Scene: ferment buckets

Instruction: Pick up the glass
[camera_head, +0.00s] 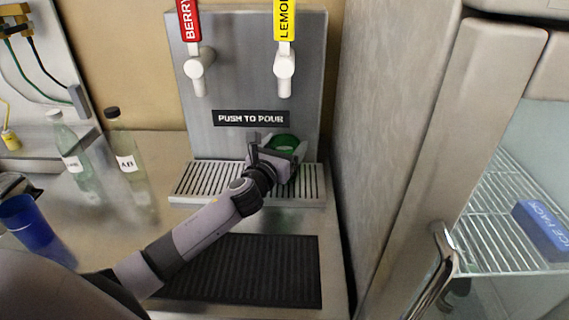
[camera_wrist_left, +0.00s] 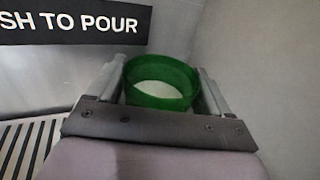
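The green glass (camera_head: 286,143) is upright at the drink dispenser, below the yellow-labelled lemon tap. My left gripper (camera_wrist_left: 160,88) has one finger on each side of the glass, and both fingers appear to touch its wall. In the left wrist view I look into the open rim of the glass (camera_wrist_left: 160,97), with a pale patch inside. The gripper hides its lower part, so I cannot tell whether its base touches the drip tray (camera_head: 187,184). My right gripper is not in view.
The dispenser (camera_head: 228,90) has red and yellow taps. Two bottles (camera_head: 126,155) (camera_head: 72,150) and a blue cup (camera_head: 28,222) stand on the left counter. A black ribbed mat (camera_head: 275,270) lies in front. A grey wall and a fridge with a handle (camera_head: 433,275) bound the right.

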